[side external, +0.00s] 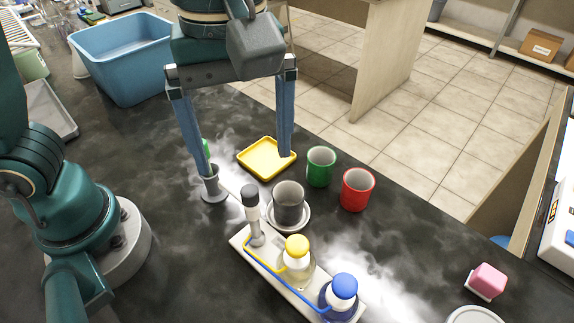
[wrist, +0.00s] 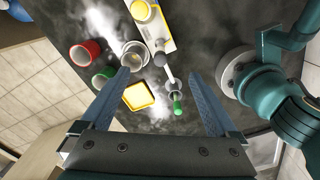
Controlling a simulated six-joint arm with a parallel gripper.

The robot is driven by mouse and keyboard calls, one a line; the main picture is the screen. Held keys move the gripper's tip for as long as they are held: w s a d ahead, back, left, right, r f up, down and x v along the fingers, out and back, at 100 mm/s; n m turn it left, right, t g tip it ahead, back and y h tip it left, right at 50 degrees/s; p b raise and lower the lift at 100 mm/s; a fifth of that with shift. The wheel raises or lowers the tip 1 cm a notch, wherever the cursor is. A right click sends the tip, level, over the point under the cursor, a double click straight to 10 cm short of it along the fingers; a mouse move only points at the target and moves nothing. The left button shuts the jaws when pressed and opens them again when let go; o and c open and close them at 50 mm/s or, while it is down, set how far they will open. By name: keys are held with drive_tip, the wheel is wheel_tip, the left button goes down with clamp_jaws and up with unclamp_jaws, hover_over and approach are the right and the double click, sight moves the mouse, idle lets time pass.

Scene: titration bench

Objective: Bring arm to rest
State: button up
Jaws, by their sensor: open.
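My gripper (side external: 240,160) is open and empty, with its two blue fingers spread wide above the dark bench (side external: 150,245). In the wrist view, my gripper (wrist: 165,85) also shows nothing between its fingers at their height. Below it are a small grey holder (side external: 213,190) with a green-handled tool (side external: 206,150) upright in it, and a yellow square tray (side external: 262,172). In the wrist view, the green handle (wrist: 177,105) and the yellow tray (wrist: 138,96) lie between the fingers in the picture, lower down on the bench.
A grey cup (side external: 289,205) stands on a white saucer. Green (side external: 320,167) and red (side external: 357,190) mugs stand nearby. A white rack holds yellow-capped (side external: 297,246) and blue-capped (side external: 344,286) flasks. A blue bin (side external: 125,60) is at the back left. A pink block (side external: 488,280) is at right.

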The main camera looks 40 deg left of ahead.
drive_tip(key=shift+r, duration=0.35)
drive_tip(key=shift+w+a+r, duration=0.15)
drive_tip(key=shift+w+a, duration=0.05)
drive_tip(key=s+a+f+m+t, duration=0.1)
drive_tip(key=a+m+t, duration=0.1)
drive_tip(key=a+m, duration=0.4)
drive_tip(key=s+a+f+m+t, duration=0.1)
drive_tip(key=a+f+m+t, duration=0.1)
drive_tip(key=a+m, duration=0.4)
drive_tip(key=shift+s+f+t, duration=0.25)
drive_tip(key=shift+s+t, duration=0.1)
drive_tip(key=shift+t, duration=0.45)
